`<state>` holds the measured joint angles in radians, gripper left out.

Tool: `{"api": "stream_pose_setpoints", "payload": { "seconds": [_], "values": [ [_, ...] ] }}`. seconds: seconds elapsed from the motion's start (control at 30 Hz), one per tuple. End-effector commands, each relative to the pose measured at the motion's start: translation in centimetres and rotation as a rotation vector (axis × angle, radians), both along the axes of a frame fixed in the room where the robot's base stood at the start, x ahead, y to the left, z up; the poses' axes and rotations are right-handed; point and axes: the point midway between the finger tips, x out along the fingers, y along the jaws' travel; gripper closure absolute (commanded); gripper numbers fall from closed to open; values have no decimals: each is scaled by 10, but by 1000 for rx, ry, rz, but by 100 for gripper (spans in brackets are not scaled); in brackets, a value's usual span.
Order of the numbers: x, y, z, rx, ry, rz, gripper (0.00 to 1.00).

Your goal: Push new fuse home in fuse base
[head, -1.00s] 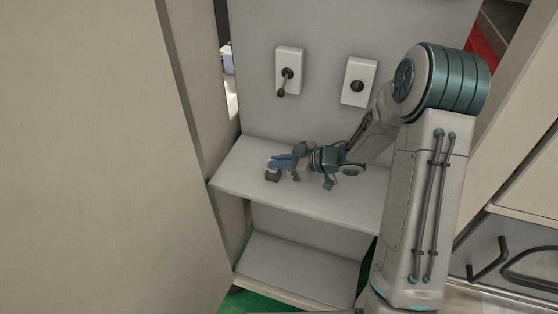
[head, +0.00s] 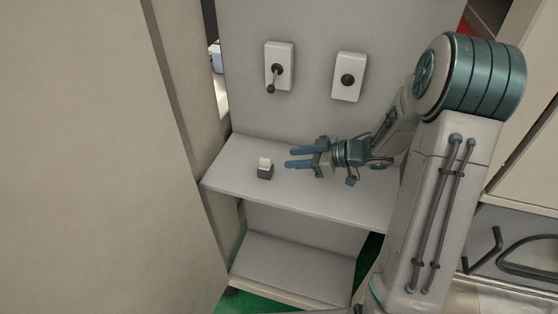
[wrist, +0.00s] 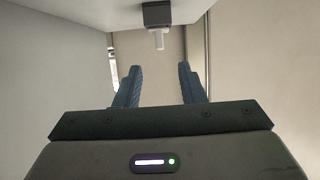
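The fuse base (head: 265,173) is a small dark block on the upper shelf, left of my gripper in the head view. A white fuse (head: 265,162) stands upright in its top; how deep it sits I cannot tell. In the wrist view the base (wrist: 156,14) and fuse (wrist: 158,38) show at the top centre, beyond the fingertips, with the fuse pointing down in the picture. My gripper (head: 290,157) is open and empty. Its two blue fingers (wrist: 160,70) point toward the fuse, apart from it.
The upper shelf (head: 335,196) is otherwise clear, with a lower shelf (head: 295,262) beneath. On the back panel are a switch box with a lever (head: 279,67) and a box with a round knob (head: 348,77). A tall pale panel (head: 90,160) stands close at the left.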

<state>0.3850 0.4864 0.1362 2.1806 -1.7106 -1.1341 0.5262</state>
Motion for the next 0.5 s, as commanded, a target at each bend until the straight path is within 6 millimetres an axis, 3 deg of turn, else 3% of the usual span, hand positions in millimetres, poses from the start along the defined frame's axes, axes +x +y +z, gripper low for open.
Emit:
{"api": "stream_pose_setpoints", "payload": {
  "seconds": [0.2, 0.5],
  "values": [
    [-13, -36, 15, 0, -1, -2, 64],
    [-18, -50, 22, 0, 0, 0, 64]
  ]
}}
